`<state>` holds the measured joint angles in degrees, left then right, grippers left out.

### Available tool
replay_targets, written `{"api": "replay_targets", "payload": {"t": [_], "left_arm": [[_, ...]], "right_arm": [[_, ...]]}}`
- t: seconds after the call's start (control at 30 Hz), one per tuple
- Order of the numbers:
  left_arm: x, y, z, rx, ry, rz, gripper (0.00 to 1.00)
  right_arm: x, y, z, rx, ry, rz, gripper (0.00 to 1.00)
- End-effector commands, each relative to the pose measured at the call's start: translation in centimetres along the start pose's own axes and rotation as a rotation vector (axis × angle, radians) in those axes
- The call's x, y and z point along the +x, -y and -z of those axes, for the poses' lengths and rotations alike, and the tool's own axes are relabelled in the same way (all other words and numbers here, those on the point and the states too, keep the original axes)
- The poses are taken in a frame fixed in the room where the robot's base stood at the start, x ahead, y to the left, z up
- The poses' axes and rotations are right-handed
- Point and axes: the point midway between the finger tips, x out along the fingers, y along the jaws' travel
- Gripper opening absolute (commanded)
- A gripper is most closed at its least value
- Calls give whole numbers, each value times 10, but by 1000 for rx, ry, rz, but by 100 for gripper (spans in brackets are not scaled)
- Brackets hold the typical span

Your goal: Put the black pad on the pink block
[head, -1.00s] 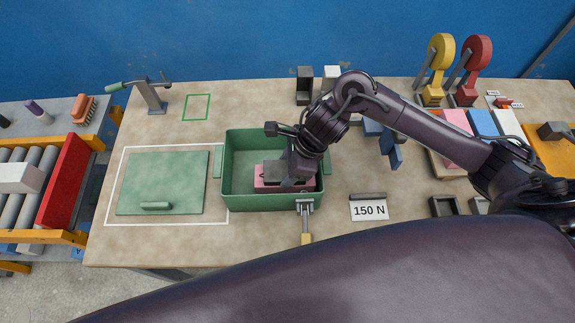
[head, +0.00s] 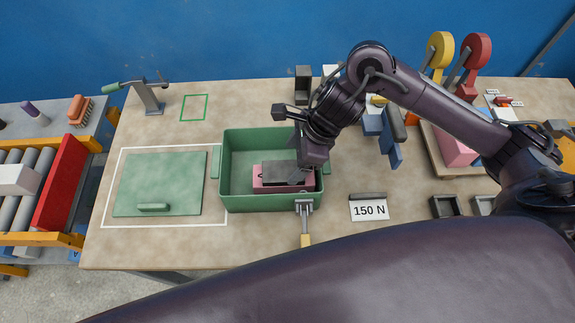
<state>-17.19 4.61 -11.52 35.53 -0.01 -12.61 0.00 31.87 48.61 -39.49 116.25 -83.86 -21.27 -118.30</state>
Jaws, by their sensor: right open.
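The pink block (head: 258,186) lies inside the green box (head: 238,203), toward its right side. The black pad (head: 280,172) lies on top of the pink block. Some pink shows along the block's left and front edges. My right gripper (head: 303,176) is open at the pad's right end, over the box. Its wrist hides the right part of the box's back wall, and I cannot tell whether its fingers touch the pad. My left gripper is not in view.
A green lid (head: 160,183) lies flat left of the box. A latch (head: 305,220) hangs on the box's front. A "150 N" card (head: 369,210) lies right of it. A clamp stand (head: 150,97) stands at the back left. Red and yellow levers (head: 475,60) stand at the back right.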

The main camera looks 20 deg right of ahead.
Motion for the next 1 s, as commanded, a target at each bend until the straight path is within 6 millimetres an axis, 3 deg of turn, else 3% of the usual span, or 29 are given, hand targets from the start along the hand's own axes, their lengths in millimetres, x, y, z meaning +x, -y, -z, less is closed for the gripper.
{"api": "replay_targets", "payload": {"t": [0.03, 0.2, 0.4, 1.0], "left_arm": [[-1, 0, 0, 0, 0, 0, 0], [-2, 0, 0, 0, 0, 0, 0], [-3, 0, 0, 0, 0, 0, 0], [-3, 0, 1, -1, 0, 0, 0]], "right_arm": [[-14, 3, 0, -5, -2, 10, 76], [-46, 2, 1, -2, -2, 6, 76], [-66, 0, 0, -1, -1, 1, 76], [-70, 0, 0, 0, 0, -1, 76]]}}
